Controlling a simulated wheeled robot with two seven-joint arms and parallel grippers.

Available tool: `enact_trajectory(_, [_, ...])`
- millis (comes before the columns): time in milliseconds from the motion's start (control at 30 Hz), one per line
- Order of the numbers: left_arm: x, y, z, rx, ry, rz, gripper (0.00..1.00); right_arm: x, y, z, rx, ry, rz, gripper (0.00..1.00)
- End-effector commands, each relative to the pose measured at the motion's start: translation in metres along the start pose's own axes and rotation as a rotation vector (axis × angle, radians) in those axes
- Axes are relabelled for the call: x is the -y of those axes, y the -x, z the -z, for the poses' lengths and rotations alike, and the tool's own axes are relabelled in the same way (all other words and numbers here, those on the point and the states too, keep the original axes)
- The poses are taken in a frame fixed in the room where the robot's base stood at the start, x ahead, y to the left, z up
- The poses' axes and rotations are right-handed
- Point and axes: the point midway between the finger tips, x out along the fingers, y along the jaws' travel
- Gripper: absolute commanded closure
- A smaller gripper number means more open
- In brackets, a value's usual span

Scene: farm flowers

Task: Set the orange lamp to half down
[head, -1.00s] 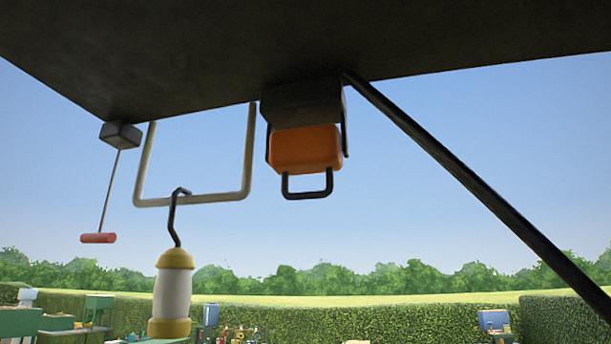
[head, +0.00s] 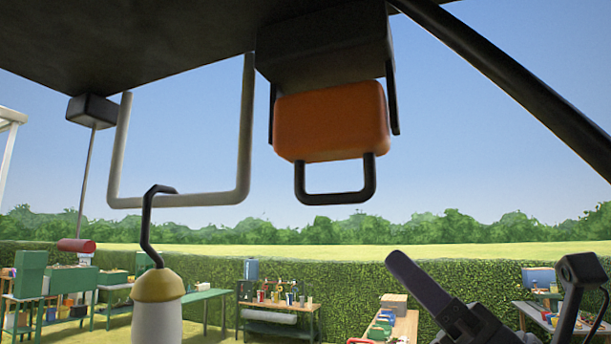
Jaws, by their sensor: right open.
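The orange lamp (head: 332,121) hangs under a black mount (head: 325,50) fixed to the dark overhead panel, between two thin black side arms. A black U-shaped handle (head: 336,197) hangs from its lower edge. The lamp's tilt is hard to judge from below. My right gripper (head: 500,278) is at the lower right, below and to the right of the lamp, with its fingers wide apart and nothing between them. It is apart from the lamp and handle. My left gripper is not in view.
A yellow-and-white lantern (head: 157,288) hangs by a black hook from a pale U-shaped bar (head: 180,200) left of the lamp. A red pull handle (head: 76,245) hangs further left. A dark diagonal strut (head: 510,75) crosses the upper right. Air below the lamp's handle is clear.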

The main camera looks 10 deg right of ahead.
Motion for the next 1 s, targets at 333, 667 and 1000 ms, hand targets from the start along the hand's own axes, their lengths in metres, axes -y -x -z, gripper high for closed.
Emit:
enact_trajectory(333, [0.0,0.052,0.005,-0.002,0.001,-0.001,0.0,-0.015,-0.069,-0.007,0.0,0.03,-0.029,0.47])
enact_trajectory(667, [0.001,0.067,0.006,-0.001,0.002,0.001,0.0,-0.013,-0.1,-0.002,-0.003,0.032,-0.026,0.47])
enact_trajectory(1000, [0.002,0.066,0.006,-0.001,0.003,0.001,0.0,-0.013,-0.099,-0.001,-0.003,0.032,-0.026,0.75])
